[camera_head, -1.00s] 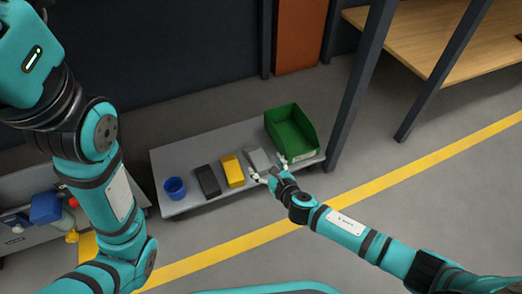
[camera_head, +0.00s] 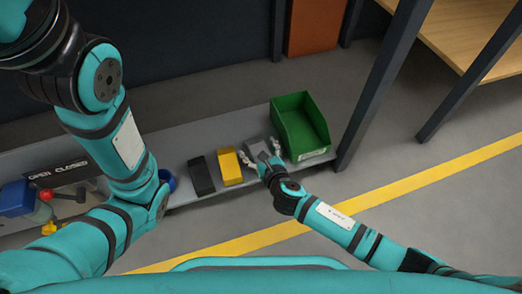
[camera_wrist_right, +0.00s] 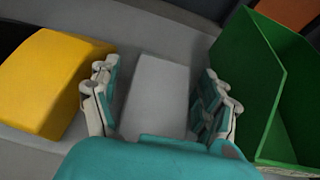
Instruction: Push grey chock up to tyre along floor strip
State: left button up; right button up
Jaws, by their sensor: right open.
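The grey chock (camera_head: 256,147) lies on a low grey shelf (camera_head: 183,200), between a yellow block and a green bin. It also shows in the right wrist view (camera_wrist_right: 155,92), a plain grey block with a flat top. My right gripper (camera_head: 262,156) is open, with one finger on each side of the chock. In the right wrist view my gripper (camera_wrist_right: 158,82) straddles it with small gaps; I cannot tell about contact. My palm hides the chock's near end. My left arm shows in the head view, but its gripper does not. I see no tyre.
The yellow block (camera_head: 230,167) is close left of the right gripper and the green bin (camera_head: 300,127) close right. A black block (camera_head: 201,177) lies farther left. A blue cup (camera_head: 168,180) is mostly behind my left arm. Dark posts (camera_head: 385,80) stand right of the bin.

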jog(key=c, duration=1.4)
jog(key=shift+c, duration=0.3)
jog(key=shift+r, duration=0.15)
